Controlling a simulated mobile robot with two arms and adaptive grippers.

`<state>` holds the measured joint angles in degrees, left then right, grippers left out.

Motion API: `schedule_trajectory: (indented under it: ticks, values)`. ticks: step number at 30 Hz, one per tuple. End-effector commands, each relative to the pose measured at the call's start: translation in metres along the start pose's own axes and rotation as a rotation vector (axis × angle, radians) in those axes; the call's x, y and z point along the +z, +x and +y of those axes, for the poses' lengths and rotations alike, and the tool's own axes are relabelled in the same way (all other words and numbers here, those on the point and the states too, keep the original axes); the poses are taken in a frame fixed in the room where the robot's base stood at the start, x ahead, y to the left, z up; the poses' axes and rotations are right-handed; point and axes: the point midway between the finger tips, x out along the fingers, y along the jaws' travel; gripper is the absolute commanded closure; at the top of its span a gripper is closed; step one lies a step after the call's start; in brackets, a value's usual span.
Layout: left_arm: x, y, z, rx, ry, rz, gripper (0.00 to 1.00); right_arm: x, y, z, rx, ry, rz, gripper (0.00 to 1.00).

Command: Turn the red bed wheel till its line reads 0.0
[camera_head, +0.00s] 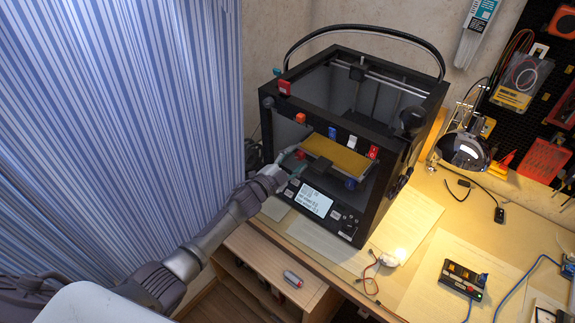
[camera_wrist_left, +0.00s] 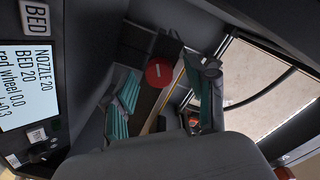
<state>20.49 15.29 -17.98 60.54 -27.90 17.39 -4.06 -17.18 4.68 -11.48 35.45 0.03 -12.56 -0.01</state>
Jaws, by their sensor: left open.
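The red bed wheel (camera_wrist_left: 159,71) shows as a red disc between the fingers of my left gripper (camera_wrist_left: 163,68) in the left wrist view. The fingers are apart, with a gap on each side of the wheel. In the head view my left gripper (camera_head: 289,155) reaches into the front of the black printer (camera_head: 371,201), beside the red wheel (camera_head: 300,155) at the left front corner of the yellow bed (camera_head: 338,157). The screen (camera_wrist_left: 27,82) reads NOZZLE 20, BED 20, red wheel 0.0; a line below, partly cut off, ends in +0.3. My right gripper is not in view.
A blue wheel (camera_head: 350,184) sits under the bed's front right. A lamp (camera_head: 462,150), papers and a small box with buttons (camera_head: 462,279) are on the desk at right. A striped curtain (camera_head: 120,110) hangs at left.

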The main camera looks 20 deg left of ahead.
Motion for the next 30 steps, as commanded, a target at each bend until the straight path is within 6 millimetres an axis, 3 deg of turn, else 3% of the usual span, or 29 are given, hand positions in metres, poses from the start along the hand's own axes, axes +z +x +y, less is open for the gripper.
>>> schedule_trajectory:
  ticks: [5,12,18,30]
  values:
    - [0.002,-0.023,0.001,0.003,0.001,-0.002,0.43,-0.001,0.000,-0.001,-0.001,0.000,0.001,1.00]
    - [0.002,-0.075,0.001,0.004,0.001,-0.003,0.43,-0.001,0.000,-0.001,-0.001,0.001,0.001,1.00]
    - [0.001,-0.106,0.000,0.001,0.000,-0.003,0.43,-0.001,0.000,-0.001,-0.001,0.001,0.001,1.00]
    - [0.001,-0.118,0.000,0.000,0.000,-0.002,0.43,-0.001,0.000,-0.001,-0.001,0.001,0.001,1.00]
